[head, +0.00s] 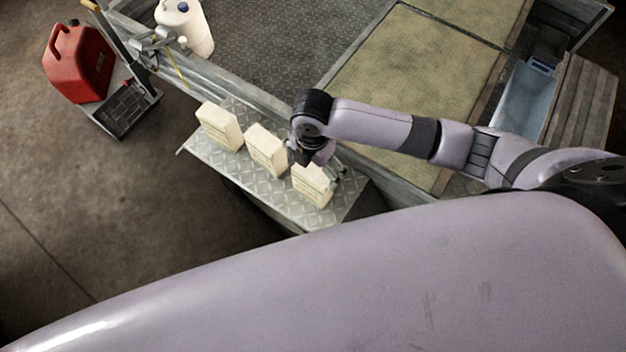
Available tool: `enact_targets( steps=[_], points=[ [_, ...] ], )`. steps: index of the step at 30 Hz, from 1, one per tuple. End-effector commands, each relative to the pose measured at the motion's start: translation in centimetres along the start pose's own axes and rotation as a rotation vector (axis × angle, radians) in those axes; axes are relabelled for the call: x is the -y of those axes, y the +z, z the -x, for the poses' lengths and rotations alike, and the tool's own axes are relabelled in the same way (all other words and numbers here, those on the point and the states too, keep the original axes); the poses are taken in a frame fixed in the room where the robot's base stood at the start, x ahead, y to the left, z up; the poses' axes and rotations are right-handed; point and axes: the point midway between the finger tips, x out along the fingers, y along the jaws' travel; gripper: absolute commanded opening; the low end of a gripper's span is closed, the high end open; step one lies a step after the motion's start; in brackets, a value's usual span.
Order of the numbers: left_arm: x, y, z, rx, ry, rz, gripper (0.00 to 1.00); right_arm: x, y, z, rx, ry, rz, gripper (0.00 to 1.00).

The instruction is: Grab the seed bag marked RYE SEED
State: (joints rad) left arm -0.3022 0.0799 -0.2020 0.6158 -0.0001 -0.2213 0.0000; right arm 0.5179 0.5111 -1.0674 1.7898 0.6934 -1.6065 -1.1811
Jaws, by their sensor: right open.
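Three cream seed bags stand upright in a row on a diamond-plate metal ledge (215,172): a left bag (219,127), a middle bag (265,150) and a right bag (311,186). Their print is too small to read, so I cannot tell which is marked RYE SEED. My right gripper (326,166) is open and points down over the top of the right bag, hiding part of it. I cannot tell whether it touches the bag. My left gripper is not in view.
Behind the ledge is a metal-sided bed with green-tan mats (415,80). Bare concrete floor (90,200) lies left of the ledge.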

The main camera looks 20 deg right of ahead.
Motion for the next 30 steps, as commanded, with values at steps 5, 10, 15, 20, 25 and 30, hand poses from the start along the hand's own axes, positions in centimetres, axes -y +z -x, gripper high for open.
enact_targets(
  steps=[5, 10, 15, 20, 25, 30],
  points=[
    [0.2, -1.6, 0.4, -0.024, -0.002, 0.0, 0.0, 0.0, 0.1, -1.1, -0.001, -0.002, -0.002, 1.0],
    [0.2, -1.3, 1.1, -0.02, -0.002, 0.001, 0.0, -0.2, 0.5, -3.7, -0.002, -0.002, -0.001, 1.0],
    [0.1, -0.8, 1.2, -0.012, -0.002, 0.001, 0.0, -0.2, 0.5, -5.4, 0.001, 0.0, -0.001, 1.0],
    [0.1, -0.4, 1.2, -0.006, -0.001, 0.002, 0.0, -0.3, 0.5, -5.6, 0.0, 0.002, 0.0, 1.0],
    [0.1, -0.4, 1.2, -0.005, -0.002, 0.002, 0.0, -0.3, 0.5, -5.5, 0.001, 0.002, 0.0, 0.94],
    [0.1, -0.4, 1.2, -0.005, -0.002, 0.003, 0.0, -0.3, 0.6, -5.5, 0.001, 0.002, -0.001, 0.83]
  ],
)
